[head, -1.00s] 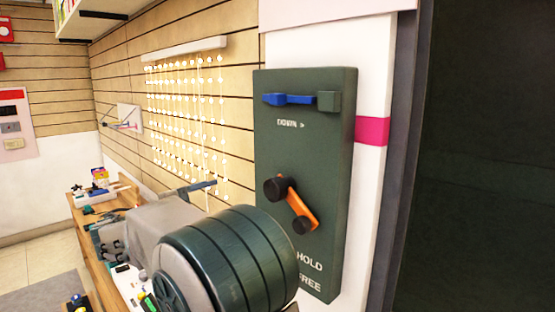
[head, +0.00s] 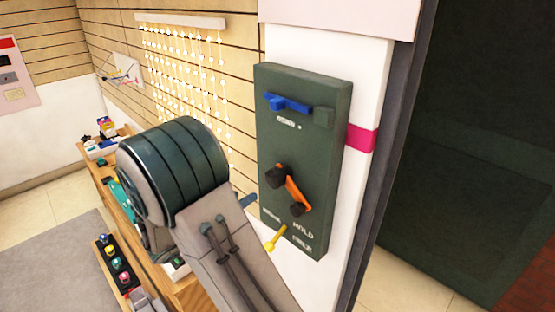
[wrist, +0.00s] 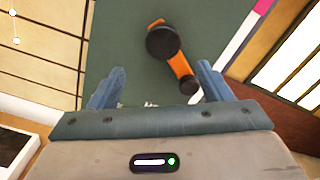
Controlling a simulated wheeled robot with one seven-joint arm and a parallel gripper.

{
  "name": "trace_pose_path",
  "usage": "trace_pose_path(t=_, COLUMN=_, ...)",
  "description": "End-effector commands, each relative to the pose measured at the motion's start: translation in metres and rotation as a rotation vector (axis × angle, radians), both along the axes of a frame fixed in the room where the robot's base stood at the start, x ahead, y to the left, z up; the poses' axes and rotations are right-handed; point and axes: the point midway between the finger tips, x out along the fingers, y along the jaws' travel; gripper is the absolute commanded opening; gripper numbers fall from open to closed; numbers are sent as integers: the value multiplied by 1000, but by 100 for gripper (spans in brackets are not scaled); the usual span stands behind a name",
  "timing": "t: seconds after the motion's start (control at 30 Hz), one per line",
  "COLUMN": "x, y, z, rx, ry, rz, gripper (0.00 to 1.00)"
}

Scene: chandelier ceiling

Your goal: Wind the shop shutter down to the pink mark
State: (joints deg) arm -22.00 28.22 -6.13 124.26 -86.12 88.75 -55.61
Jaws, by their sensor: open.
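A dark green winder box (head: 268,150) is fixed to a white post. It carries an orange crank (head: 297,195) with black knobs, a blue lever (head: 288,102) near its top and a yellow lever (head: 275,239) at its lower edge beside the HOLD and FREE labels. The pink mark (head: 361,138) is a band on the post. In the wrist view my gripper (wrist: 160,86) is open and empty, and the crank (wrist: 180,66) shows beyond and between its blue fingers. In the head view my arm hides most of the gripper; a blue finger shows by the box's lower left edge.
A dark green surface (head: 465,120) fills the right; whether it is the shutter is unclear. A wooden counter (head: 130,215) with small items stands left, below hanging strings of lights (head: 185,85). A grey mat (head: 65,255) lies on the floor.

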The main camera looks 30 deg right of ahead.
Motion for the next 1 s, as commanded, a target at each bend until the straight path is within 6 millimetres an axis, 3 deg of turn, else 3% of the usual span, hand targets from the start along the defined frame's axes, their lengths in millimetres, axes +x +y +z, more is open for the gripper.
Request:
trace_pose_path(t=0.27, x=-2, y=-14, z=2, rx=-16, ry=68, rz=-6, gripper=72)
trace_pose_path(t=0.7, x=18, y=-100, z=4, rx=-16, ry=65, rz=-7, gripper=72)
trace_pose_path(t=1.0, x=27, y=-133, z=2, rx=-16, ry=63, rz=-3, gripper=72)
